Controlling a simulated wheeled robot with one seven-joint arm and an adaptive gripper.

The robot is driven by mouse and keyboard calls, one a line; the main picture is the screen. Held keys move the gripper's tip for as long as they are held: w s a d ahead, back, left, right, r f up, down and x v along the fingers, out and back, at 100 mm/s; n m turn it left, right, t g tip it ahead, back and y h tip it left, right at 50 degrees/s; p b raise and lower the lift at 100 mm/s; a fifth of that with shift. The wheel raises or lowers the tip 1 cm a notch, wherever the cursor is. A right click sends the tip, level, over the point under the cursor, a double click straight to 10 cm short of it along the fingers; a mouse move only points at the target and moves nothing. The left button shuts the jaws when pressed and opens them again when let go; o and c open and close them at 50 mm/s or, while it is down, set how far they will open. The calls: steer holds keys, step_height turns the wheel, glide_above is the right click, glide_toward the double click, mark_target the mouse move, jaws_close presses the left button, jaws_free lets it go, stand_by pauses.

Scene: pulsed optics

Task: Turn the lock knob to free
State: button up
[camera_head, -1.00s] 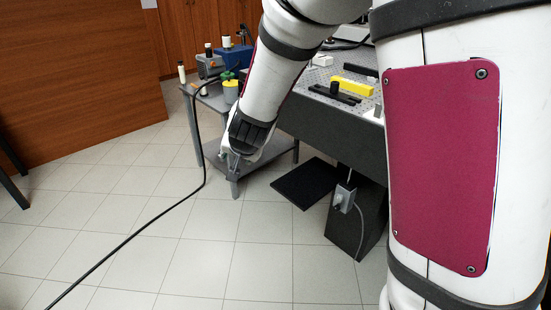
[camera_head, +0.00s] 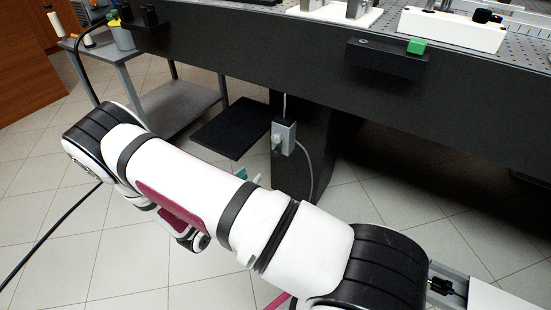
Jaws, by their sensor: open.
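I cannot make out for sure which part is the lock knob. A white block (camera_head: 452,30) with a small black knob (camera_head: 483,16) on top stands on the optical table (camera_head: 290,62) at the upper right. A black box (camera_head: 385,59) with a green piece (camera_head: 417,46) is at the table's front edge. My arm crosses the lower middle, below the table. My gripper (camera_head: 246,178) is mostly hidden behind the arm; only what look like its teal tips show, slightly apart and empty, well away from the table top.
A grey cart (camera_head: 180,104) stands at the left with a black cable beside it. Under the table are a black flat panel (camera_head: 230,128), a dark pedestal (camera_head: 297,178) and a grey switch box (camera_head: 284,136).

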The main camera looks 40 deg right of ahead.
mark_target(275, 154)
steer(key=shift+h, duration=0.4)
steer(key=b+x, duration=0.1)
steer(key=x, duration=0.3)
steer(key=b+x, duration=0.2)
steer(key=x, duration=0.3)
steer(key=f+b+x, duration=0.1)
steer(key=x, duration=0.4)
steer(key=shift+s+d+b, duration=0.2)
steer(key=shift+s+b, duration=0.1)
steer(key=shift+s, duration=0.1)
steer(key=shift+r, duration=0.1)
jaws_close()
